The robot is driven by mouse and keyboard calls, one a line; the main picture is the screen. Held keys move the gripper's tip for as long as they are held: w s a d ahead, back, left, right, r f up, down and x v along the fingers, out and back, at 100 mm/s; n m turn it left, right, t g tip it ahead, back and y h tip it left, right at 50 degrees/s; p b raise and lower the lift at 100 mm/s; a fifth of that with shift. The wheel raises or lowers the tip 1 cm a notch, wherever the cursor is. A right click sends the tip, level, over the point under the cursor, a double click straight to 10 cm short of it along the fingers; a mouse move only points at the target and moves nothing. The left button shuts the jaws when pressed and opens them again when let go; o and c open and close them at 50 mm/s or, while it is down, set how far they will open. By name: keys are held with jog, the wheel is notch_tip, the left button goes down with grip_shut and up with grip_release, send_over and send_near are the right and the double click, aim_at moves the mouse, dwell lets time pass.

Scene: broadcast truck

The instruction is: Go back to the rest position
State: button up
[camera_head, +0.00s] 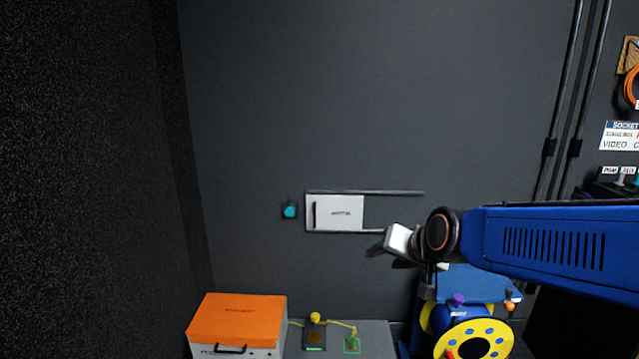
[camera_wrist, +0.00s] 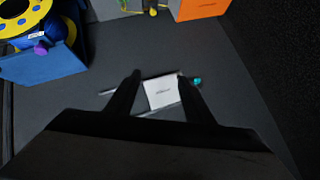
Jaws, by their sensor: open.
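My gripper (camera_head: 376,252) is at the end of my blue arm, which reaches in from the right in the head view. In the wrist view the two dark fingers of my gripper (camera_wrist: 158,80) are spread apart with nothing held between them. Beyond them is a white sliding panel (camera_head: 338,213) on rails on the dark wall; it also shows in the wrist view (camera_wrist: 161,92). A teal knob (camera_head: 290,211) sits on the wall just left of the panel. My gripper is to the right of and below the panel in the head view, apart from it as far as I can tell.
An orange-topped case (camera_head: 238,318) stands at lower left. Beside it, a small device with a yellow knob (camera_head: 315,317) sits on a grey surface (camera_head: 377,338). A yellow and blue reel (camera_head: 476,340) is below my arm. Pipes (camera_head: 568,120) and labels line the right wall.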

jog(key=s+d+f+n+g+h, duration=0.1)
jog(key=s+d, duration=0.5)
jog(key=s, duration=0.6)
jog(key=s+d+f+n+g+h, duration=0.1)
jog(key=s+d+f, duration=0.4)
jog(key=s, duration=0.8)
jog(key=shift+d+n+g+h, duration=0.4)
jog(key=shift+d+g+h, duration=0.2)
jog(key=shift+d+g, duration=0.6)
